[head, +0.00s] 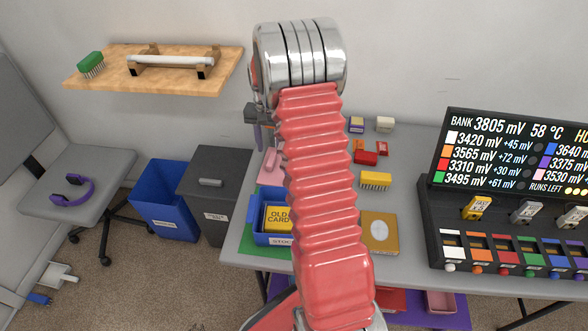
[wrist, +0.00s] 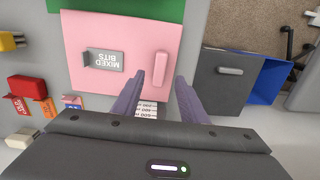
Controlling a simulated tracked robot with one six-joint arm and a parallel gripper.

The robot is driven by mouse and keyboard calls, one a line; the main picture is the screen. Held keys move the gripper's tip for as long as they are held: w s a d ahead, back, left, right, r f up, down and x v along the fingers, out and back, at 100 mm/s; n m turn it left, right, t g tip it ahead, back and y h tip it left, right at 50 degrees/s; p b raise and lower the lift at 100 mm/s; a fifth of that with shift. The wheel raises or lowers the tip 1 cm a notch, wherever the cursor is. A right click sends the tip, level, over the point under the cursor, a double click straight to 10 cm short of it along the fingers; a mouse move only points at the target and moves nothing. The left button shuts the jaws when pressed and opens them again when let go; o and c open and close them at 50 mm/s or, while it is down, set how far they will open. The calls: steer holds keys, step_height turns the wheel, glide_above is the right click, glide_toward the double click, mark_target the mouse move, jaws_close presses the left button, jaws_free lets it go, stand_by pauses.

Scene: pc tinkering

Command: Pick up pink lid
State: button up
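The pink lid (wrist: 118,30) lies flat, with a raised pink bar handle (wrist: 160,68) and a grey label reading "MIXED BITS", upside down in the wrist view. In the head view, part of the pink lid (head: 266,164) shows left of my red arm; the arm hides the rest. My gripper (wrist: 161,80) is open and empty, its purple fingers apart. In the wrist view the handle lines up with the gap between the fingertips. How high the tips are above the lid I cannot tell. The head view shows only part of the gripper (head: 258,134).
A blue tray (head: 254,226) with a yellow card box stands near the table's left front. A grey lidded bin (head: 213,183) and a blue bin (head: 165,200) stand left of the table. Small red and yellow blocks and a black display unit (head: 450,227) are to the right.

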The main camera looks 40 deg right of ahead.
mark_target(271, 158)
steer(key=shift+f, duration=0.15)
steer(key=shift+f, duration=2.55)
jaws_close()
